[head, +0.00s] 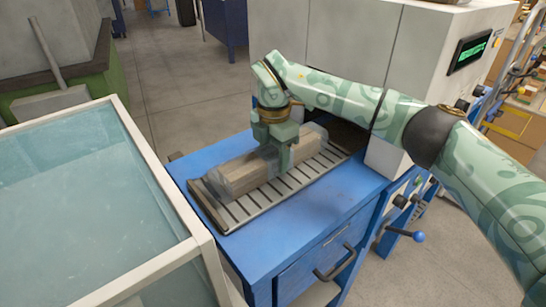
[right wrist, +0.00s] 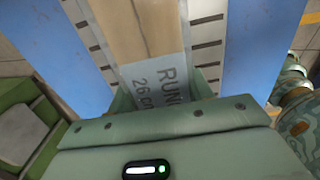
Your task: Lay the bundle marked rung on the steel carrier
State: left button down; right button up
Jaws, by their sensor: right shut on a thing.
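The wooden bundle (head: 240,178) is a block of pale sticks with a grey wrap around its middle. In the right wrist view the bundle (right wrist: 130,30) shows a grey label reading "RUNG" and "26 cm". My right gripper (head: 284,160) points down from above and is shut on the bundle near its middle. The steel carrier (head: 285,192) is a slatted tray on a blue cabinet. The bundle lies lengthwise along it, over its slats; I cannot tell whether a small gap remains beneath. My left gripper is not in view.
The blue cabinet (head: 310,215) has a clear front strip of top. A white-framed glass-topped box (head: 90,200) stands close at the left. A pale machine housing with a green display (head: 470,52) stands behind at the right. A blue-knobbed lever (head: 418,237) sticks out at right.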

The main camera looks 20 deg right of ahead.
aim_at(274, 150)
jog(key=shift+r, duration=0.1)
jog(key=o, duration=1.3)
pick_arm(q)
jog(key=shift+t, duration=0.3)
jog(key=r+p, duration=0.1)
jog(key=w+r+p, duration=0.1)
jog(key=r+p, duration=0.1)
jog(key=p, duration=0.1)
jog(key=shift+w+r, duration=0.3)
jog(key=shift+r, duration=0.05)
pick_arm(e)
notch_tip(274, 150, up, 12)
